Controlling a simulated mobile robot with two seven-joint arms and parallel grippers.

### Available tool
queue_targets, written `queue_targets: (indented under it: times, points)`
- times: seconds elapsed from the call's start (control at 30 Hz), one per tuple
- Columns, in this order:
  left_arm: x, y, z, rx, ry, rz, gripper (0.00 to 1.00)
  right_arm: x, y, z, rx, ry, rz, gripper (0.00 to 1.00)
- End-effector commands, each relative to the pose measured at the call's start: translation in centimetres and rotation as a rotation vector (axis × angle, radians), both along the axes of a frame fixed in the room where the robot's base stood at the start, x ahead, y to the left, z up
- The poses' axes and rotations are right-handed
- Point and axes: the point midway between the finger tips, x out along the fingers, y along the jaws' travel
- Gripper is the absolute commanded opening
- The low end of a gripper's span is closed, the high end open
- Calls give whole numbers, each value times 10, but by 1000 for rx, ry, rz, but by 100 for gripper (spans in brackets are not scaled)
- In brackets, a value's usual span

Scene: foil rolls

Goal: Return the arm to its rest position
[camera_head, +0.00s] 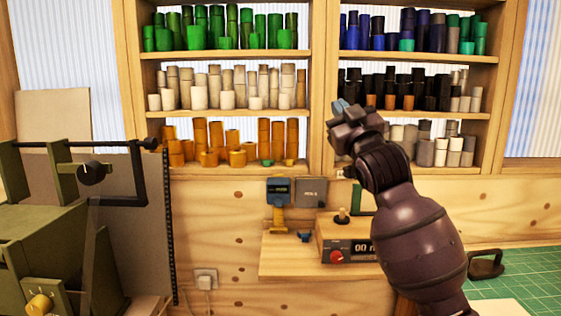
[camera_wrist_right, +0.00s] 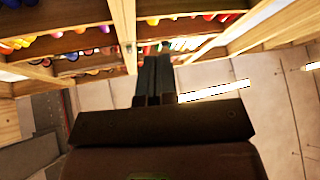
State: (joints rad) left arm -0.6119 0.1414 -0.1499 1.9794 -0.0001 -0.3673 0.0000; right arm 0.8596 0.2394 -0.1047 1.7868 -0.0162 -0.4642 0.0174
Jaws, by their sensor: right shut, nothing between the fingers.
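My right arm (camera_head: 415,235) rises from the lower right in the head view, with its dark wrist bent up and to the left. My right gripper (camera_head: 341,106) is in front of the post between the two shelf units. In the right wrist view the two fingers of the right gripper (camera_wrist_right: 154,75) lie close together with nothing held. My left gripper is not in the head view.
Shelves (camera_head: 230,113) hold many green, beige and orange foil rolls (camera_head: 203,135); the right unit holds blue, black and grey ones. Below are a box with a red knob (camera_head: 337,257) and a green cutting mat (camera_head: 520,280). A green machine (camera_head: 50,235) stands left.

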Motion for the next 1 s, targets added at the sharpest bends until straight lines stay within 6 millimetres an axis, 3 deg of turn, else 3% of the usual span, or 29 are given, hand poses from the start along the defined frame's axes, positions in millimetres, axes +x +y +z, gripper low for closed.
queue_targets:
  times: [0.03,0.1,0.47,0.77,1.0]
  points:
    - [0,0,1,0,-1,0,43,1,-6,-29,3,32,-4,0]
    - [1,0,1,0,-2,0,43,-1,-14,-64,6,70,-8,0]
    - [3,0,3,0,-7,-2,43,-36,-54,-238,35,284,-46,0]
    - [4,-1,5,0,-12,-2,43,-100,-88,-373,69,498,-99,0]
    - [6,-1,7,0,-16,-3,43,-172,-112,-472,95,693,-156,0]
